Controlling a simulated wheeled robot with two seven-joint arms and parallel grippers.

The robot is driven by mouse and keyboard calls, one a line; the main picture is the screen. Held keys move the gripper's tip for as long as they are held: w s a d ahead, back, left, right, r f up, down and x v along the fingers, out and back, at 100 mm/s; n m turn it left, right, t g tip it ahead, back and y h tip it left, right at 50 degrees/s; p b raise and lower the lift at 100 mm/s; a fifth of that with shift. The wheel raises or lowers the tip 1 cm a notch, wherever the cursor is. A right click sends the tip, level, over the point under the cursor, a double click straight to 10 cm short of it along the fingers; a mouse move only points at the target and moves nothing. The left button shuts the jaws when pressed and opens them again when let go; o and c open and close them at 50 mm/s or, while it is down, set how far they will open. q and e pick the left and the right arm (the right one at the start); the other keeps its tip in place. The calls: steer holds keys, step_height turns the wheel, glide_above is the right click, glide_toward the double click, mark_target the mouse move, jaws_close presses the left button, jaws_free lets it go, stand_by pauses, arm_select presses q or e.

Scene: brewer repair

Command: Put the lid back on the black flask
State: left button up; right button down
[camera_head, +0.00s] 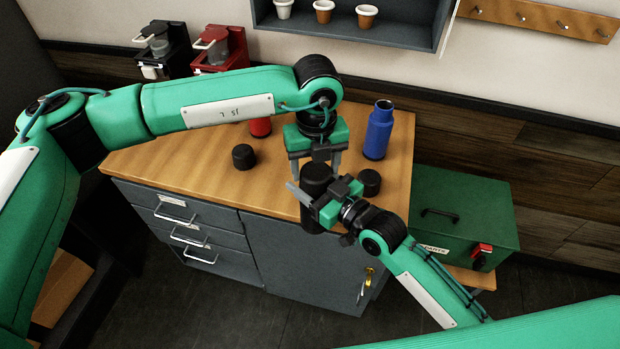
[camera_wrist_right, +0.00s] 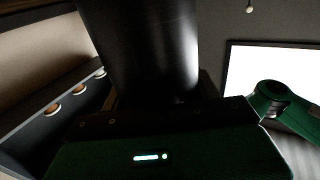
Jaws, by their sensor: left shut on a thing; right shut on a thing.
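The black flask (camera_head: 312,219) stands roughly upright, raised in front of the counter edge. My right gripper (camera_head: 321,197) is shut on its body from the lower right. The flask's dark body fills the upper middle of the right wrist view (camera_wrist_right: 145,45). My left gripper (camera_head: 314,164) points down from above, its two fingers either side of a black piece at the flask's top, which looks like the black lid (camera_head: 317,171). The seam between lid and flask does not show, so I cannot tell whether the lid is seated.
Two other black lids lie on the wooden counter (camera_head: 180,165), one at left (camera_head: 244,157) and one just right of the flask (camera_head: 370,181). A blue flask (camera_head: 378,132) stands behind. A red flask (camera_head: 260,127) is partly hidden by my left arm. A green box (camera_head: 465,210) is at right.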

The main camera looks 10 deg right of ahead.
arm_select(q)
steer(key=shift+c, duration=0.2)
steer(key=o, duration=1.1)
steer(key=shift+r, duration=2.25)
steer(key=shift+o, duration=0.3)
step_height(320, 180, up, 7)
steer(key=n, duration=0.3)
steer(key=shift+s+f, duration=0.2)
step_height(320, 180, down, 12)
steer(key=shift+f, duration=0.1)
